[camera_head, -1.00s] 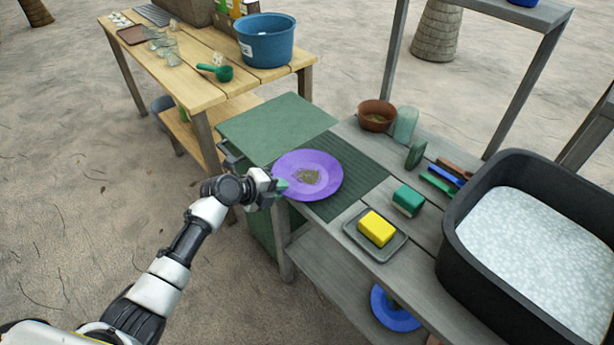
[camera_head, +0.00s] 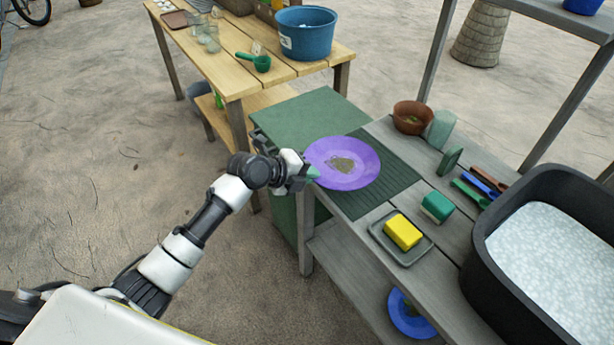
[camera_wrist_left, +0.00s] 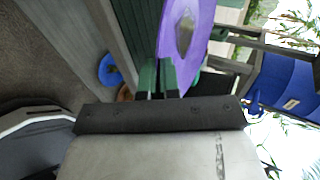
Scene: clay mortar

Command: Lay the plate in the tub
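The purple plate (camera_head: 324,179), with a brownish patch in its middle, lies flat or nearly so over the ribbed green mat (camera_head: 394,178). I cannot tell whether it touches the mat. My left gripper (camera_head: 309,173) is at its left rim. In the left wrist view, the green fingers (camera_wrist_left: 158,80) are close together, one on each side of the plate's rim; the plate (camera_wrist_left: 205,30) extends beyond them. The black tub (camera_head: 478,262), filled with whitish foamy water (camera_head: 560,265), stands at the right, cut by the frame edge. My right gripper is not in view.
Between plate and tub are a dish with a yellow sponge (camera_head: 403,232), a green block (camera_head: 437,207) and several coloured brushes (camera_head: 482,183). A brown bowl (camera_head: 411,117) and a glass stand behind. A blue plate (camera_head: 408,322) is on the lower shelf. A wooden table holds a blue bucket (camera_head: 305,35).

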